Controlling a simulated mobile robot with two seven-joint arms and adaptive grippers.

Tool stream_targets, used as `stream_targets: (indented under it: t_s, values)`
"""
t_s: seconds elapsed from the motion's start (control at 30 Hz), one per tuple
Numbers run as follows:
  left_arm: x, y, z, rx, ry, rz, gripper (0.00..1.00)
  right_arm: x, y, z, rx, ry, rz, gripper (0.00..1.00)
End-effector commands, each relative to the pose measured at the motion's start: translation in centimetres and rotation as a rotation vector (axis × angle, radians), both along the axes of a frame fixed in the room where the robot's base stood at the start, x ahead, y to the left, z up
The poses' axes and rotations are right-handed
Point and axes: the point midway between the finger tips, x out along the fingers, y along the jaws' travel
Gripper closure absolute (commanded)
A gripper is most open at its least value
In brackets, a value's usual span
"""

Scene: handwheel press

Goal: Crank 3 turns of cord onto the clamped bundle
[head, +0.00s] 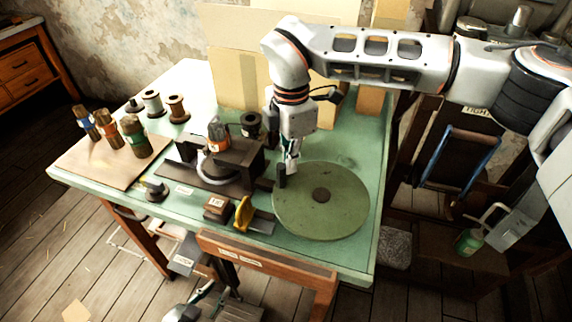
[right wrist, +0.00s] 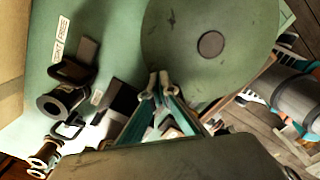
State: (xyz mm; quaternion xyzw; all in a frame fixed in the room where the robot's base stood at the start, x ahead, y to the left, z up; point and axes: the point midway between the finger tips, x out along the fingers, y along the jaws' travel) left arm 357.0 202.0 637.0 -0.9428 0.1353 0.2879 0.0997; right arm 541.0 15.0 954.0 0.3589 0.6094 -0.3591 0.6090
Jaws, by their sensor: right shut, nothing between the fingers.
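The green crank wheel (head: 325,215) lies flat at the table's right front, with a dark hub; it also shows in the right wrist view (right wrist: 190,62). A dark upright handle (head: 281,178) stands at its left edge. My right gripper (head: 291,167) is shut and empty, pointing down close beside the handle; whether they touch is unclear. Its fingertips show over the wheel's edge in the right wrist view (right wrist: 158,84). A bundle with an orange band (head: 218,134) stands in the dark clamp fixture (head: 245,178), beside a pale ring. My left gripper (head: 190,308) seems partly visible low in the picture; its fingers are unclear.
Several banded bundles (head: 136,138) stand on a board (head: 80,160) at the left. Spools (head: 177,108) stand at the back, and a dark spool (head: 250,124) beside the fixture. A yellow-handled tool (head: 243,213) and a small brown block (head: 217,206) lie near the front edge.

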Motion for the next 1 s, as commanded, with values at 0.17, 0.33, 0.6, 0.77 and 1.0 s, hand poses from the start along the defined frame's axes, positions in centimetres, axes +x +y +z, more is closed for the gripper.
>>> stream_targets:
  t_s: [0.17, 0.33, 0.6, 0.77, 1.0]
  values:
    - [-0.1, 0.0, -0.2, 0.000, 0.003, 0.000, 0.75, 0.9, -0.3, 0.0, 0.000, -0.001, -0.003, 1.00]
    - [-0.1, 0.0, -0.3, 0.001, 0.004, 0.000, 0.75, 1.6, -0.6, 0.0, 0.000, -0.001, -0.002, 1.00]
    - [0.1, 0.0, 0.6, 0.001, -0.002, 0.000, 0.75, 1.8, -0.7, 1.3, 0.000, -0.004, 0.000, 1.00]
    - [0.3, 0.0, 1.9, 0.001, -0.009, 0.000, 0.75, 1.7, -0.7, 3.1, 0.000, -0.002, 0.000, 1.00]
    - [0.6, 0.0, 3.5, 0.000, -0.017, -0.001, 0.75, 1.8, -0.7, 5.6, 0.000, -0.004, -0.001, 1.00]
